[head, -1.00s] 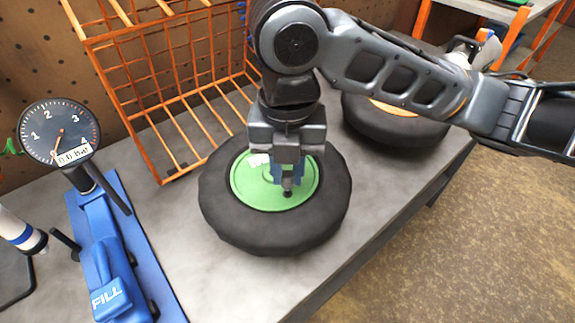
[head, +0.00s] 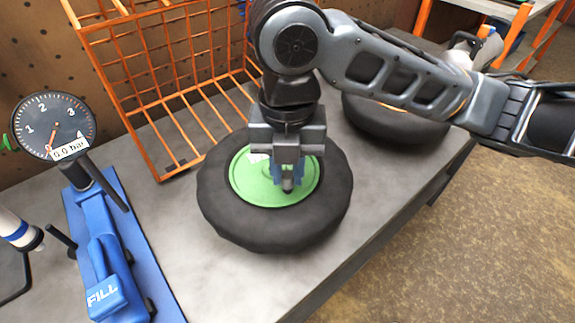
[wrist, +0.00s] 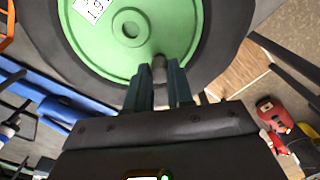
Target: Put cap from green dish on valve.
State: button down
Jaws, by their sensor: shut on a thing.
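A black tire (head: 225,215) with a green rim (head: 245,180) lies flat on the grey bench. My gripper (head: 286,176) points down over the front right part of the rim. Its blue fingers are shut on a small dark cap (head: 287,186), which shows at the fingertips. In the wrist view the cap (wrist: 159,62) is a small grey round end beyond the fingers, near the rim's edge. The valve cannot be told apart here; the cap and fingers cover that spot. I cannot tell whether the cap touches it. I see no separate green dish.
A blue inflator (head: 105,255) with a round gauge (head: 53,125) reading 0.0 bar stands at left. An orange wire rack (head: 165,95) stands behind the tire. A second tire (head: 395,125) lies at the back right, partly behind my arm. Bench in front is clear.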

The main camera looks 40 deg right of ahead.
jog(key=shift+f+b, duration=0.55)
jog(key=shift+f, duration=0.1)
jog(key=c, duration=0.6)
grip_release()
jog(key=shift+r, duration=0.15)
dwell(0.5)
jog(key=shift+r+p, duration=2.9)
jog(key=shift+r, duration=0.75)
